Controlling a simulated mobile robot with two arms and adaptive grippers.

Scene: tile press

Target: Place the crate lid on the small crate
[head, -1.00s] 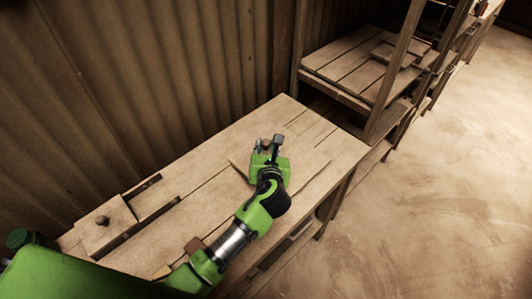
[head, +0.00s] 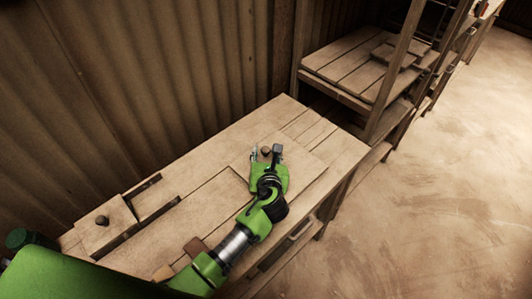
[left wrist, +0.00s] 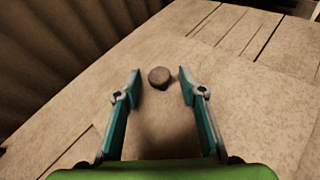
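A flat pale wooden board with a round grey knob, which looks like the crate lid (head: 306,170), lies towards the right end of the bench. My left gripper (head: 266,153) is open over it. In the left wrist view, the knob (left wrist: 160,77) stands between the spread fingers (left wrist: 158,88), with a gap on both sides. I cannot tell whether anything lies under this board. Another board with a dark knob (head: 102,220) sits at the bench's left end; no small crate can be made out for certain. My right gripper is not in view.
The plank bench (head: 205,165) stands against a corrugated wall (head: 150,80). A brown block (head: 195,246) lies near my left arm at the front edge. A wooden shelf unit (head: 340,55) stands beyond the bench's far right end. The floor (head: 430,200) at right is clear.

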